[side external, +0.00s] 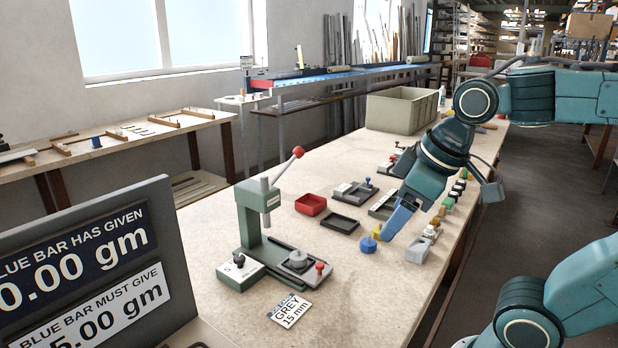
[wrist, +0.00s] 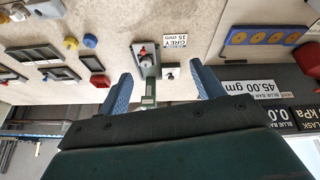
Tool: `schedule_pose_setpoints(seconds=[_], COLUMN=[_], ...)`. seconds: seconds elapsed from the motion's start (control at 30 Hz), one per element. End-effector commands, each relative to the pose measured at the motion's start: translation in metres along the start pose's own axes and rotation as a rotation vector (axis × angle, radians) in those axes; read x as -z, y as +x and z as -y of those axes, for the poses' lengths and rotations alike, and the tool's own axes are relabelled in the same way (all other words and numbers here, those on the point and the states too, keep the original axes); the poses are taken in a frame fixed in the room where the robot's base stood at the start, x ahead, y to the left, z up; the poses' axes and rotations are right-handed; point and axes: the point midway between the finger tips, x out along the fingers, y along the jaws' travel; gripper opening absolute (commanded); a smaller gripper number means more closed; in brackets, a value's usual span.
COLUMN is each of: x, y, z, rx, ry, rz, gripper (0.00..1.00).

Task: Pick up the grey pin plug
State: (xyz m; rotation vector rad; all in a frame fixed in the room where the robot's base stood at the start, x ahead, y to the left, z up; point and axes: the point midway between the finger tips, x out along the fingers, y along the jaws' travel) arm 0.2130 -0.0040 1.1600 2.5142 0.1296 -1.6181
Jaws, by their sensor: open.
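I cannot tell for sure which thing is the grey pin plug. A light grey block (side external: 417,251) stands near the table's right edge, at the near end of a row of small coloured pieces; a pale grey piece (wrist: 45,8) shows at the top left of the wrist view. My gripper (side external: 389,231) is open above the table, left of this block in the side view, with a blue round piece (side external: 369,245) and a yellow piece (side external: 377,232) close by its fingertips. In the wrist view, my gripper (wrist: 163,88) has its blue fingers wide apart with nothing held between them.
A green lever press (side external: 252,222) stands mid-table, with a card reading "GREY 15 mm" (side external: 289,311) in front. A red tray (side external: 311,204), a dark tray (side external: 340,223) and several fixtures lie behind. A grey crate (side external: 402,111) stands far back.

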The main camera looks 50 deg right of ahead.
Motion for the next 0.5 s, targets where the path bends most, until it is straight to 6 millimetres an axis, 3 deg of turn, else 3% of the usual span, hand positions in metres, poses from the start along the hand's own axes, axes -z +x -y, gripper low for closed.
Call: schedule_pose_setpoints(seconds=[0.5], x=[0.09], y=[0.037], z=[-0.034], rx=[0.054], ry=[-0.427], rz=[0.159], gripper=[0.67])
